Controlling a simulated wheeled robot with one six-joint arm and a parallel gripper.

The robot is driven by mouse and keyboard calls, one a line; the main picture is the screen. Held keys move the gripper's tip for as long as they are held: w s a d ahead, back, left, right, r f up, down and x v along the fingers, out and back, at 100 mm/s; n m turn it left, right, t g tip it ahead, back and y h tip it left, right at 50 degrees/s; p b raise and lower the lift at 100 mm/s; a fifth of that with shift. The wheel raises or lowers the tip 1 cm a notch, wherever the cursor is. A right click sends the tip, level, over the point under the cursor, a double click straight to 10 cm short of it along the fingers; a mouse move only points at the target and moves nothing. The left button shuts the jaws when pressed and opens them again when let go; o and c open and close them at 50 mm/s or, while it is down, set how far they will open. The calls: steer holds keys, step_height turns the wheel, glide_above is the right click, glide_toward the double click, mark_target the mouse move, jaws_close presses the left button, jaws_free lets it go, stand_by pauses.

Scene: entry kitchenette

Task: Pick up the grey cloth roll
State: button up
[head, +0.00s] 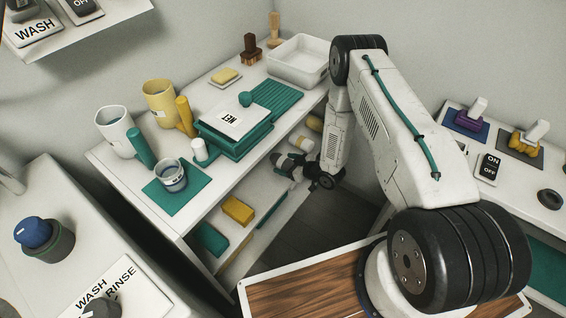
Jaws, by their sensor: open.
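My gripper (282,166) is small and dark in the head view. It reaches in at the lower shelf under the white counter, pointing left, with its jaws open. A cream-tan roll (314,123) lies farther back. I cannot tell whether the gripper touches a roll, and my wrist and gripper hide part of the shelf there.
The white counter (112,164) overhangs the lower shelf (262,203). A yellow block (237,210) and a teal item (211,240) sit at the shelf's near end. Cups, a teal tray (234,146) and a white basin (298,60) crowd the countertop. Dark floor (318,219) is open beside the shelf.

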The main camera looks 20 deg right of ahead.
steer(key=shift+w+a+f, duration=0.1)
steer(key=shift+w+a, duration=0.05)
steer(key=shift+w, duration=0.05)
steer(key=c, duration=1.1)
